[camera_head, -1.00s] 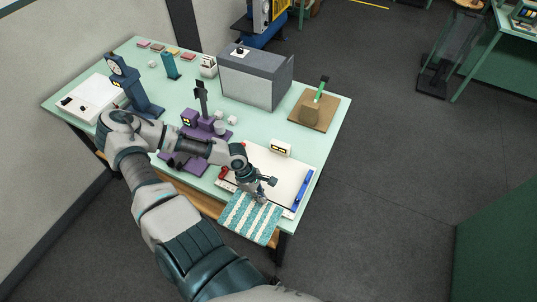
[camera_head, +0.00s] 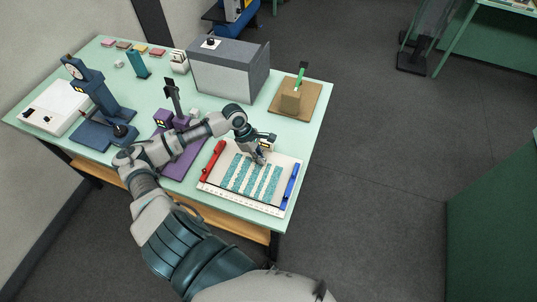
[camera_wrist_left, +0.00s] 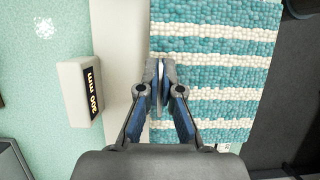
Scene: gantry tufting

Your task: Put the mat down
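The mat (camera_head: 250,179), striped teal and white, is over the white board (camera_head: 211,178) between the red bar (camera_head: 212,160) and the blue bar (camera_head: 290,187). It looks flat; I cannot tell whether all of it touches the board. My left gripper (camera_head: 259,158) is at the mat's far edge. In the left wrist view the fingers (camera_wrist_left: 161,75) are close together over the edge of the mat (camera_wrist_left: 215,75), pinching it. The fingertips hide the pinched part of the edge. My right gripper is out of view.
A small white display block (camera_wrist_left: 81,92) reading "300 mm" stands beside the board. A purple stand (camera_head: 181,155) is to the left.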

